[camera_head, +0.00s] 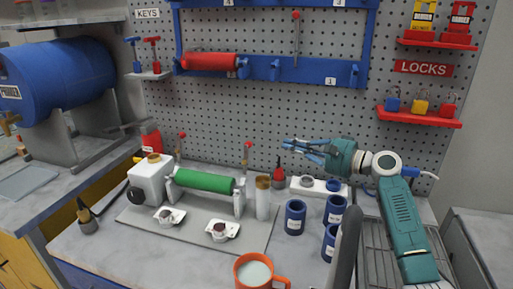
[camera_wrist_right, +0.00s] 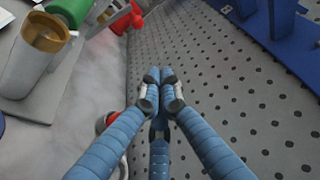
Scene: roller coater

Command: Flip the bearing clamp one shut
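The roller coater holds a green roller (camera_head: 204,181) between two grey bearing stands. Two bearing clamp levers with red knobs stand upright there, one at the left end (camera_head: 181,135) and one at the right end (camera_head: 247,145). I cannot tell which is clamp one. My right gripper (camera_head: 290,146), with blue fingers, is to the right of the right lever and apart from it. In the right wrist view its fingertips (camera_wrist_right: 160,78) meet with nothing between them. A red knob (camera_wrist_right: 122,20) shows there near the green roller (camera_wrist_right: 70,10). My left gripper is not in view.
A pegboard (camera_head: 270,110) rises behind the bench. A tan-topped cylinder (camera_head: 263,198) stands right of the roller, with a red-topped bottle (camera_head: 279,178) behind it. Blue cans (camera_head: 295,217) and an orange mug (camera_head: 256,271) stand at the front right.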

